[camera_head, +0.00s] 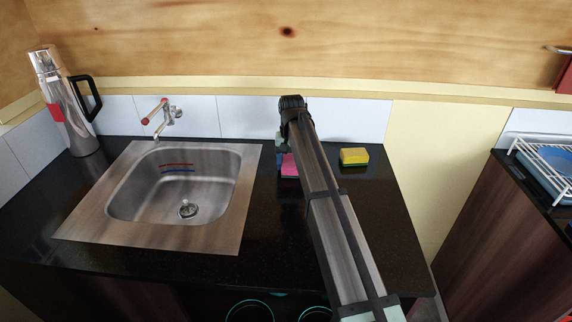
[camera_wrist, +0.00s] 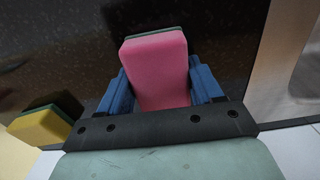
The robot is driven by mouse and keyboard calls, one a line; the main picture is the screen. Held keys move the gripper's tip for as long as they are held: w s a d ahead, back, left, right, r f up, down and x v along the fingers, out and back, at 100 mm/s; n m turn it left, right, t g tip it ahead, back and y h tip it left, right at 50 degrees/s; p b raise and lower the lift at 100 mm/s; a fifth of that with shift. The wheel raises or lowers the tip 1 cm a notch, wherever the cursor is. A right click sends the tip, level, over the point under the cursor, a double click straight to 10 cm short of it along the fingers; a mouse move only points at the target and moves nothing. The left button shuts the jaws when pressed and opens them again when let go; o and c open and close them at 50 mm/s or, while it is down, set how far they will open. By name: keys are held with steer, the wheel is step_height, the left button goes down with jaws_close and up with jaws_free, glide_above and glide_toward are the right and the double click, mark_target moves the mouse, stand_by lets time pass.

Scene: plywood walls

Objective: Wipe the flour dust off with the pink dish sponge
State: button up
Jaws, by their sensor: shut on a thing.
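The pink dish sponge (camera_wrist: 155,72) has a dark green layer on its far face. It sits between the two blue fingers of my gripper (camera_wrist: 161,86), which is shut on it. In the head view the sponge (camera_head: 289,166) shows as a pink patch beside my arm, at the back of the black counter. My gripper (camera_head: 283,155) is partly hidden by my arm there. I cannot tell whether the sponge touches the counter. I cannot make out the flour dust clearly in either view; my arm covers part of the counter.
A yellow sponge with a green layer (camera_head: 354,157) lies right of my arm, and at left in the wrist view (camera_wrist: 40,126). A steel sink (camera_head: 123,213) with a tap (camera_head: 168,115) is to the left. A steel flask (camera_head: 67,110) stands beyond it. The front counter (camera_head: 270,262) looks clear.

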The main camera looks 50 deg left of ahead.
steer(key=shift+w+d, duration=3.05)
steer(key=shift+d, duration=0.05)
steer(key=shift+s+a, duration=3.8)
steer(key=shift+w+d+r, duration=0.1)
steer(key=shift+r, duration=3.95)
